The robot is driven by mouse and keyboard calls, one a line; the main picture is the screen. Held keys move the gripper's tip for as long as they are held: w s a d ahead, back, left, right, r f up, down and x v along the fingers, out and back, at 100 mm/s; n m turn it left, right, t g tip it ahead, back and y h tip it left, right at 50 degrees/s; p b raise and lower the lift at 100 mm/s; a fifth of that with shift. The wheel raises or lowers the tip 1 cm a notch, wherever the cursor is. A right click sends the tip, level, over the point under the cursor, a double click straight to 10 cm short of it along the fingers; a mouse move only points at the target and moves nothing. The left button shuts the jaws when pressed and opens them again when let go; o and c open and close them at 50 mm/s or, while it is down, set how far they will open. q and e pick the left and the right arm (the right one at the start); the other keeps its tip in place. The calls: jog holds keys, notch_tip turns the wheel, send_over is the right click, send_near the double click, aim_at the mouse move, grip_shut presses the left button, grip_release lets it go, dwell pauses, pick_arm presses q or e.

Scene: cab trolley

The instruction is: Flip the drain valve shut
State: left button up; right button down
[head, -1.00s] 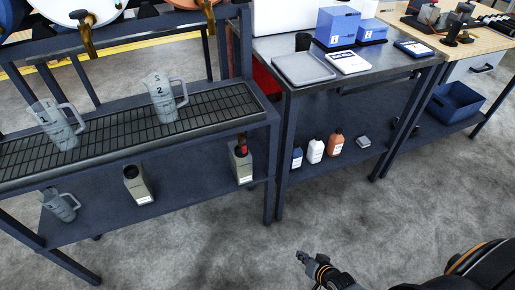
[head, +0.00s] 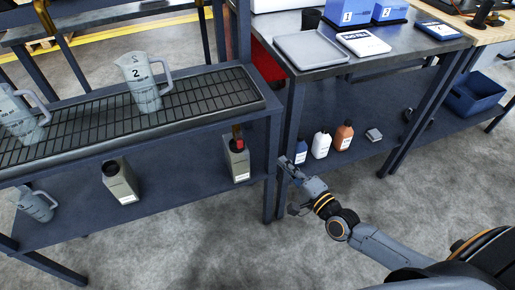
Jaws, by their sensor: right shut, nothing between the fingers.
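A small red part with a brass-coloured piece (head: 237,137), which looks like the drain valve, hangs under the right end of the drip tray (head: 262,100), just above a grey-beige container (head: 236,165). Its lever position is too small to tell. My right gripper (head: 284,164) is shut and empty, in front of the table legs, to the right of the valve and a little lower in the picture. It is apart from the valve. My left gripper is not in view.
Jug 2 (head: 143,85) and jug 1 (head: 18,118) stand on the tray grating. Another container (head: 120,182) and a jug (head: 34,204) are on the lower shelf (head: 180,185). Table legs stand close to my right gripper. Bottles (head: 321,145) stand behind it. The floor in front is clear.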

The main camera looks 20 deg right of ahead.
aim_at(239, 140)
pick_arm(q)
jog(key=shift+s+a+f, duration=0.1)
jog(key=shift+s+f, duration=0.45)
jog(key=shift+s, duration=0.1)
pick_arm(e)
jog(key=w+a, duration=0.6)
jog(key=w, duration=0.3)
jog(key=shift+w+a, duration=0.25)
jog(key=shift+a, duration=0.1)
